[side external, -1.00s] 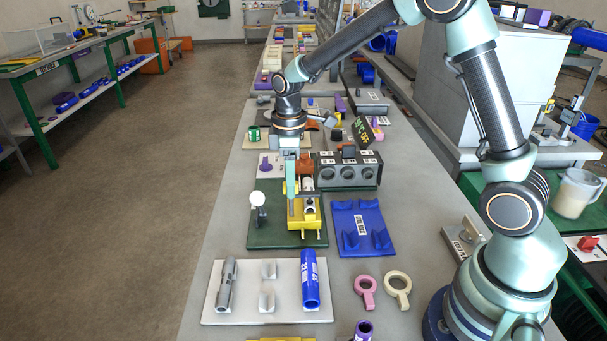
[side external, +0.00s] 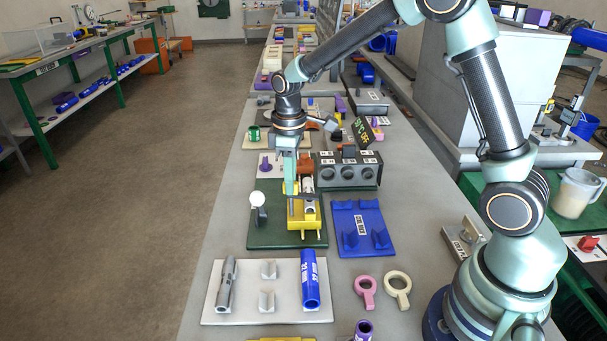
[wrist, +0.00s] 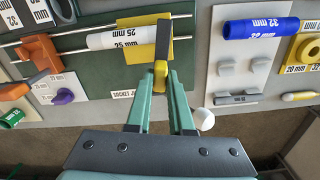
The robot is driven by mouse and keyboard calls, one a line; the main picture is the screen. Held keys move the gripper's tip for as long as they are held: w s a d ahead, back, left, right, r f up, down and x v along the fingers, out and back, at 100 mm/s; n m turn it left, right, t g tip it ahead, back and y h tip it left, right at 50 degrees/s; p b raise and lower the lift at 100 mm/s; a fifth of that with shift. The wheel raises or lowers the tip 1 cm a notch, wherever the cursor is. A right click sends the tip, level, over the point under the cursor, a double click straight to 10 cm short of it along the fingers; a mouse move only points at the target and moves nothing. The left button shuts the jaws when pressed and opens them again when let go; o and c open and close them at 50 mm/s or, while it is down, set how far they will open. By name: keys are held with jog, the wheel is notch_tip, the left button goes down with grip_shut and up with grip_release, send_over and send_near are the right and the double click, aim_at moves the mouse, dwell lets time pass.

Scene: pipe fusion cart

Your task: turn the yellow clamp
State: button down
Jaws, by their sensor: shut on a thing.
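The yellow clamp (wrist: 160,72) shows in the wrist view between my teal fingertips, with a dark bar reaching from it across a white 25 mm pipe (wrist: 108,40). My gripper (wrist: 160,80) is shut on the clamp's yellow end. In the side view my gripper (side external: 290,188) points down at the left side of the yellow fixture (side external: 304,222), where the dark bar lies crosswise near the pipe. The fixture stands on a dark green board (side external: 262,236). The fingers hide part of the clamp in the side view.
A white knob (side external: 257,199) stands left of the fixture. A grey box with dials (side external: 348,172) is just behind to the right. A blue cradle plate (side external: 350,215) lies to the right. A pale tray (side external: 237,312) holds a blue 32 mm pipe (side external: 310,280) in front.

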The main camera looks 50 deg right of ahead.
jog(key=m, duration=0.4)
jog(key=shift+m, duration=0.3)
jog(key=m, duration=0.3)
jog(key=shift+r+m, duration=0.1)
jog(key=shift+m, duration=0.2)
jog(key=m, duration=0.3)
jog(key=shift+m, duration=2.1)
jog(key=c, duration=0.8)
grip_release()
